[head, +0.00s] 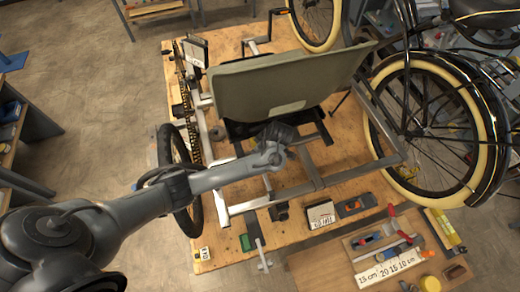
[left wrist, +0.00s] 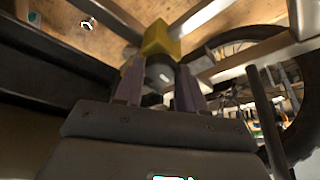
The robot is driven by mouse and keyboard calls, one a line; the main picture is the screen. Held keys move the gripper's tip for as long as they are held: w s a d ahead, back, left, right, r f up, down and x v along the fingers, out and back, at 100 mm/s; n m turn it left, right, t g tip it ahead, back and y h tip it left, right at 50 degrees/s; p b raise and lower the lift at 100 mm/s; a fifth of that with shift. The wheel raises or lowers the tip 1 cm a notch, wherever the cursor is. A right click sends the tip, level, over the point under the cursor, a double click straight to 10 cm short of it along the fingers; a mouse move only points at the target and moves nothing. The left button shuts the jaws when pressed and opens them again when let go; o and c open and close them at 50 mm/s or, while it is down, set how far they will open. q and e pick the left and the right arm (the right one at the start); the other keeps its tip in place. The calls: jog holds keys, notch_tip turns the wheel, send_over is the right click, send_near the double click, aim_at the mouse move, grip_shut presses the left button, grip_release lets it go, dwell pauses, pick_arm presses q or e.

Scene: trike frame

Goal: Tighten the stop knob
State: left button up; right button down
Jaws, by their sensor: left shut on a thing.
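The trike frame (head: 314,168) has silver tubes and a grey-green seat (head: 290,82), and stands on a wooden bench. My left arm reaches in from the left, and my left gripper (head: 282,132) is under the seat's front edge; its fingertips are hard to make out there. In the left wrist view, the fingers of my left gripper (left wrist: 160,88) are shut on a dark grey round part, the stop knob (left wrist: 159,72). The knob sits against a yellow block (left wrist: 161,40) on a silver frame tube. The knob is hidden in the head view. My right gripper does not show.
The wooden bench (head: 225,246) carries loose blocks and tools at its front right, including a white ruler (head: 390,268). A large cream-tyred wheel (head: 428,128) stands at the right and a black-tyred wheel (head: 180,180) at the left. The seat is close above my left gripper.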

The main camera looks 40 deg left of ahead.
pick_arm(q)
jog(key=shift+m, duration=0.3)
jog(key=m+t, duration=0.1)
jog(key=m, duration=0.2)
jog(key=shift+s, duration=0.2)
jog(key=m+t+h, duration=0.1)
jog(key=m+t, duration=0.1)
jog(key=m, duration=0.2)
jog(key=shift+s, duration=0.15)
jog(key=m+t+h, duration=0.1)
jog(key=m, duration=0.3)
jog(key=shift+s+a, duration=0.1)
jog(key=shift+a, duration=0.1)
jog(key=shift+m+h, duration=0.4)
jog(key=shift+m, duration=0.7)
jog(key=shift+a, duration=0.1)
jog(key=o, duration=1.1)
jog(key=shift+c, duration=0.2)
